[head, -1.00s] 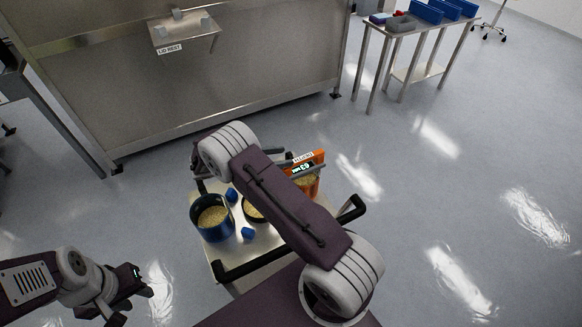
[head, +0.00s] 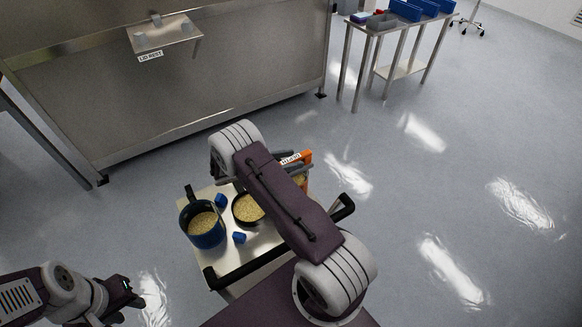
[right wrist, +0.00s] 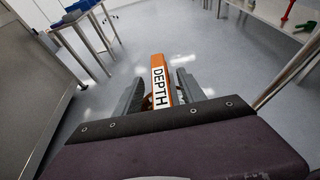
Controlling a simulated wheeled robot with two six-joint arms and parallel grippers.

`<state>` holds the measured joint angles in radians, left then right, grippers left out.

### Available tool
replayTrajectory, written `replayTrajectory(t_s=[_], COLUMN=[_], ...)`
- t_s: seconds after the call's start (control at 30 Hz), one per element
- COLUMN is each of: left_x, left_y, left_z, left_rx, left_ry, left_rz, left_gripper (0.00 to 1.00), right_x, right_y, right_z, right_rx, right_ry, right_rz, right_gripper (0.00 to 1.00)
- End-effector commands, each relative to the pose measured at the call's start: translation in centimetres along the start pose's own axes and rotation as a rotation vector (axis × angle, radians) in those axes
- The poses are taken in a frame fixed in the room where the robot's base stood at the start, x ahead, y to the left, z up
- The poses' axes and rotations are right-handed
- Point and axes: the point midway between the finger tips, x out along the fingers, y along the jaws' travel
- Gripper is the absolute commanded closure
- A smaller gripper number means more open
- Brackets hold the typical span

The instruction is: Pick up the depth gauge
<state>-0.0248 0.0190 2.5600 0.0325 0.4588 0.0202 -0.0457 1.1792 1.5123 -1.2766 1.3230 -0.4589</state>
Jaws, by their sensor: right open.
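The depth gauge (right wrist: 159,68) is an orange bar with a white DEPTH label, standing between the two grey fingers of my right gripper (right wrist: 160,92) in the right wrist view. The fingers are spread on either side of it, and I cannot tell whether either touches it. In the head view the gauge's orange top (head: 306,157) shows past my right gripper (head: 291,166), at the far right of a small cart; my right arm hides its lower part. My left gripper (head: 122,298) is low at the left, away from the cart; its jaw opening is unclear.
The cart (head: 262,243) has black handles (head: 344,207) and carries a blue pot of grains (head: 205,238), a dark pan of grains (head: 247,209) and small blue pieces (head: 239,238). A steel cabinet with a lid rest shelf (head: 165,34) stands behind. Open floor lies right.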

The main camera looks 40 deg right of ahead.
Motion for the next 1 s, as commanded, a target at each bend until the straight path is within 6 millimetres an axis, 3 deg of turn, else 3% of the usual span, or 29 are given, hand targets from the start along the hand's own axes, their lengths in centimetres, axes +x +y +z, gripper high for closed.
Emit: replayTrajectory(t_s=[0.1,0.3,0.67,1.0], left_x=[0.0,0.0,-0.1,-0.9], left_y=[0.0,0.0,0.0,0.0], left_z=[0.0,0.0,0.0,-0.1], left_rx=[0.000,0.000,0.000,0.000], left_ry=[0.000,0.000,0.000,0.000], left_rz=[0.000,0.000,0.000,0.000], left_gripper=[0.64,0.64,0.64,0.64], right_x=[0.0,-0.1,-0.3,-3.0], right_y=[0.0,0.0,0.0,0.1], right_z=[0.0,0.0,0.8,8.0], right_rx=[0.000,0.000,0.002,0.003], right_ry=[0.000,0.000,-0.001,-0.001], right_rz=[0.000,0.000,0.000,0.001], right_gripper=[0.53,1.00,1.00,1.00])
